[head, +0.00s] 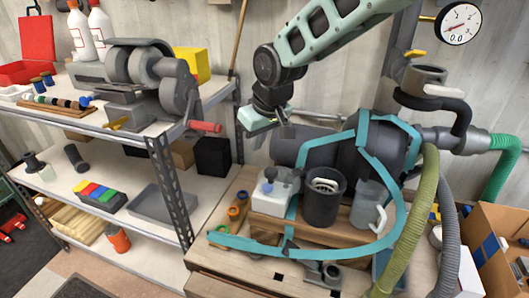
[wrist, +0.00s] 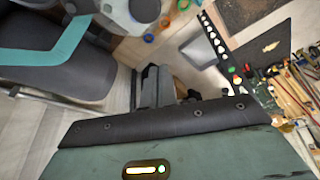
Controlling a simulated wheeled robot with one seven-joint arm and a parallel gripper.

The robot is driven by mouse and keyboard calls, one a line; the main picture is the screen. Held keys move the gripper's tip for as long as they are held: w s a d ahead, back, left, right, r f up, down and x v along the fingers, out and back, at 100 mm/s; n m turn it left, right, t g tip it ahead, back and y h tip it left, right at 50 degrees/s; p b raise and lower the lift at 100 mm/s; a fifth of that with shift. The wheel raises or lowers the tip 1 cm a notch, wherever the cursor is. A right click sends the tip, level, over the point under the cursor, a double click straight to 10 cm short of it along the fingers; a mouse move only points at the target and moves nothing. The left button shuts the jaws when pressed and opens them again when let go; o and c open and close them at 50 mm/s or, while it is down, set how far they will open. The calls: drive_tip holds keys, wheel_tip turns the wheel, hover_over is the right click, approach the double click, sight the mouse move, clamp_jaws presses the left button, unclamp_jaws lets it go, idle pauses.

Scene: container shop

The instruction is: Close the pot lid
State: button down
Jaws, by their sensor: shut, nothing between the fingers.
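A dark open-topped pot (head: 323,202) stands upright on the wooden bench, with a pale coiled thing in its mouth. Behind it lies a large dark grey cylinder (head: 300,148) with teal bands, and a teal loop (head: 398,222) curves around the pot's right and front. I cannot tell which part is the lid. My gripper (head: 282,121) is up in the air, left of and above the pot, apart from it. In the wrist view my gripper (wrist: 159,92) is shut and empty. A dark, teal-banded body (wrist: 50,75) is at the left there.
A white box (head: 268,200) with a blue knob sits left of the pot, a clear jug (head: 369,205) right of it. Hoses (head: 420,215) hang at the right beside a cardboard box (head: 499,222). Metal shelving (head: 165,185) with a grinder (head: 150,80) stands left.

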sight(262, 175)
drive_tip(key=f+p, duration=0.1)
drive_tip(key=s+d+f+p, duration=0.1)
drive_tip(key=f, duration=0.1)
drive_tip(key=shift+s, duration=0.15)
drive_tip(key=shift+s+d+f+p, duration=0.3)
drive_tip(key=shift+s+d+p, duration=0.1)
drive_tip(key=shift+s, duration=0.1)
